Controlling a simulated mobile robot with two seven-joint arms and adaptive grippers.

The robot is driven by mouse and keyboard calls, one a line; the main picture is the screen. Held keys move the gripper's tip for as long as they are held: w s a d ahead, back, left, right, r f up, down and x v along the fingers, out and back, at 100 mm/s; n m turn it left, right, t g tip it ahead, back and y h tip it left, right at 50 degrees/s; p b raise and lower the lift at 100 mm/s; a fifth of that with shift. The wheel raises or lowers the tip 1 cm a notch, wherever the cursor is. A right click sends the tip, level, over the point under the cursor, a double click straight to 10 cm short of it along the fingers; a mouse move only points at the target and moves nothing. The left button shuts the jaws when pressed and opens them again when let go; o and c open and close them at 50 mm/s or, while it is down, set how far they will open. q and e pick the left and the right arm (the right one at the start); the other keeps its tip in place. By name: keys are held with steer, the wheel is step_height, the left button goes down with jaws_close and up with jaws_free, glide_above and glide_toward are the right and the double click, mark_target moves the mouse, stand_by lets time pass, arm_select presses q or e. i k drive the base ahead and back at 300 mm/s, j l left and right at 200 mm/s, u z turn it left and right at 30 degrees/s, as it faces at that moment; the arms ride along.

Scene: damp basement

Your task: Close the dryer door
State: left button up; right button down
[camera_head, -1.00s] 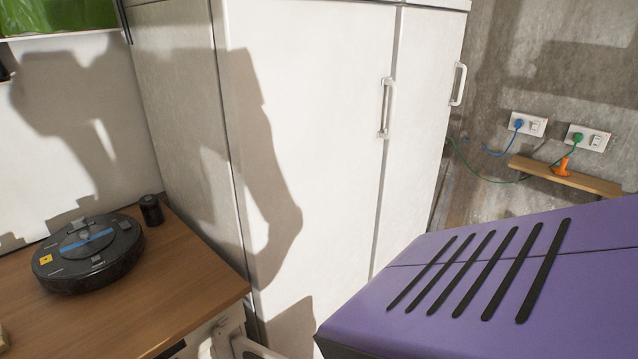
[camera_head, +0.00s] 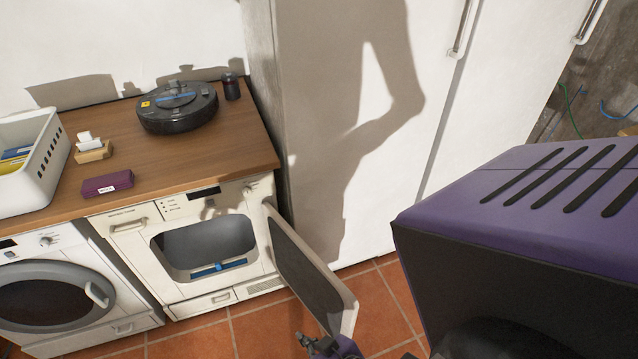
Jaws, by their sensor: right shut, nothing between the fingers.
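The dryer (camera_head: 165,283) is a white front-loading machine under the wooden counter. Its door (camera_head: 310,275) stands wide open, hinged at the right side of the opening and swung out toward me. The dark opening (camera_head: 210,245) shows a blue item inside at its lower edge. My right gripper (camera_head: 318,344) is at the bottom of the view, close to the lower outer end of the door. It is shut with nothing in it; I cannot tell whether it touches the door. My left gripper is out of view.
A washing machine (camera_head: 55,297) stands left of the dryer. The counter (camera_head: 215,150) holds a robot vacuum (camera_head: 178,108), a black jar (camera_head: 231,87), a purple box (camera_head: 108,184) and a white basket (camera_head: 35,165). A tall white cabinet (camera_head: 330,100) stands right. Tiled floor (camera_head: 265,325) is open in front.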

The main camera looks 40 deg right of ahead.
mark_target(335, 308)
steer(key=k+l+u, duration=0.15)
steer(key=l, duration=0.2)
steer(key=k+l+u, duration=0.1)
steer(key=l, duration=0.2)
steer(key=k+l+u, duration=0.15)
steer(key=l, duration=0.2)
steer(key=l+u, duration=0.1)
steer(key=l, duration=0.25)
steer(key=k+l+u, duration=0.1)
steer(key=l, duration=0.25)
steer(key=k+l+u, duration=0.1)
steer(key=l, duration=0.25)
steer(key=k+l+u, duration=0.1)
steer(key=l, duration=0.4)
steer(key=k+l, duration=0.1)
steer(key=l, duration=0.4)
steer(key=k+l+u, duration=0.15)
steer(key=k+u, duration=0.2)
steer(key=k, duration=0.25)
